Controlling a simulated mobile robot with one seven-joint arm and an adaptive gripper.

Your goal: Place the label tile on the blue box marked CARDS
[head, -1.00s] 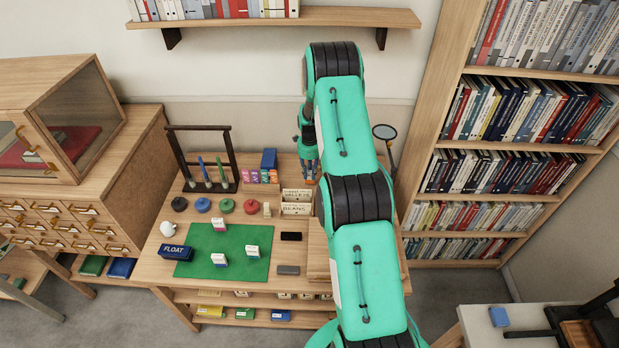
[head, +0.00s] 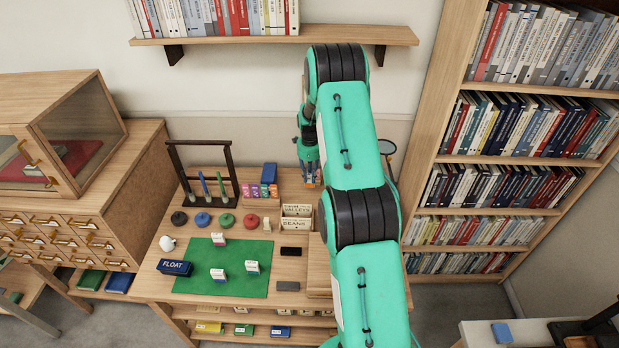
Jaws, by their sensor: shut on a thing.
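My gripper (head: 311,182) is over the back of the wooden table, partly beside my own arm. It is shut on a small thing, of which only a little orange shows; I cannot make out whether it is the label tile. A plain blue block (head: 269,172) stands behind that row. A blue box (head: 280,331) sits on the shelf under the table, beside a yellow and a green one; its marking is too small to read. Another blue box, marked FLOAT (head: 174,267), is at the table's left front.
A green mat (head: 215,285) bears several small white blocks. Cream cards marked VALLEYS and BEANS (head: 297,217) stand in front of my gripper. A dark rack (head: 205,175) holds slim upright items. Round coloured weights (head: 226,220) sit mid-table. A magnifier (head: 387,147) stands at right.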

